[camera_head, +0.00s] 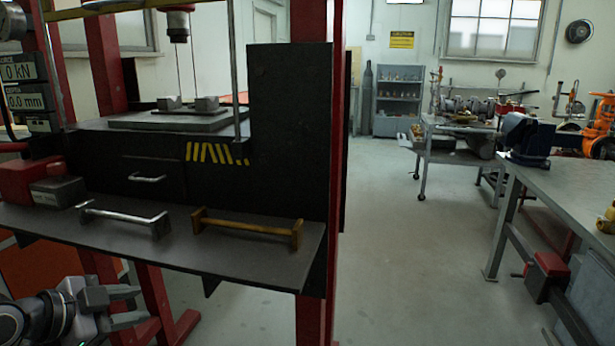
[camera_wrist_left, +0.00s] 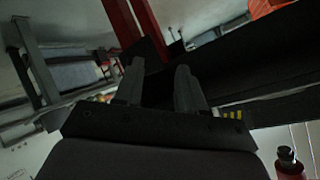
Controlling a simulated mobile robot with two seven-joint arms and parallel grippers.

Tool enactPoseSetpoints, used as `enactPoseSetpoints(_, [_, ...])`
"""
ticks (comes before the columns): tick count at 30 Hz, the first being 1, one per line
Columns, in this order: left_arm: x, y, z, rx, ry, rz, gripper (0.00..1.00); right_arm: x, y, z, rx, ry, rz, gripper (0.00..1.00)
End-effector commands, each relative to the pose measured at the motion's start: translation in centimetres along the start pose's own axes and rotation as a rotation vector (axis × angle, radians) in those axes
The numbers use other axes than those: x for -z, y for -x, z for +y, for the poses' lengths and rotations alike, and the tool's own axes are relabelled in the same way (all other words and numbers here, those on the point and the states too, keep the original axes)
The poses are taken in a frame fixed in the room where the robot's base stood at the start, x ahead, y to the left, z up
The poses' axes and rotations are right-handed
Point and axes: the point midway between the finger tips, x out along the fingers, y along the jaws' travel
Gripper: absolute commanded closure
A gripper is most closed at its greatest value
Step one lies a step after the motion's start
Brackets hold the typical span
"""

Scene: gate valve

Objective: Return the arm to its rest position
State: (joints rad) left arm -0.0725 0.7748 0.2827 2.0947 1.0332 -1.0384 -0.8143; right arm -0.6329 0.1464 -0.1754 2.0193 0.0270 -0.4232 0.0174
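My left gripper (camera_head: 128,307) is at the lower left of the head view, below the front edge of the black shelf (camera_head: 270,262) of the press. Its two fingers are apart with nothing between them. In the left wrist view the same gripper (camera_wrist_left: 160,85) shows its two fingers spread, with the dark machine body behind them. My right gripper is not in view.
On the shelf lie a silver handle-shaped bar (camera_head: 125,217), a brass one (camera_head: 247,226) and a red box (camera_head: 30,180). A red post (camera_head: 313,150) stands at the shelf's right end. A workbench (camera_head: 565,188) stands right. The floor between is clear.

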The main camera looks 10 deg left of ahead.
Motion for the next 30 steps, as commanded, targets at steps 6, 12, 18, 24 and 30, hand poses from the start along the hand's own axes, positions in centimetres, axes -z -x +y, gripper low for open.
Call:
enactPoseSetpoints(6, [-5.5, -3.9, 10.6, 0.041, 0.36, -0.108, 0.6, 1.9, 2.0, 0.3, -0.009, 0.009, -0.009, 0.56])
enactPoseSetpoints(12, [-6.4, -3.7, 21.8, 0.071, 0.59, -0.149, 0.6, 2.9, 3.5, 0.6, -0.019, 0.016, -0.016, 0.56])
enactPoseSetpoints(18, [-4.6, -2.3, 28.8, 0.077, 0.717, -0.136, 0.6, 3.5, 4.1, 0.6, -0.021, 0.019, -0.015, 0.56])
enactPoseSetpoints(24, [-3.9, -1.9, 30.4, 0.078, 0.746, -0.126, 0.6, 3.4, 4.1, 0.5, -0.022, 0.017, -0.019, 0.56])
enactPoseSetpoints(30, [-3.9, -1.9, 30.4, 0.078, 0.746, -0.126, 0.6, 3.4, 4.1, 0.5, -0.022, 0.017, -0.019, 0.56])
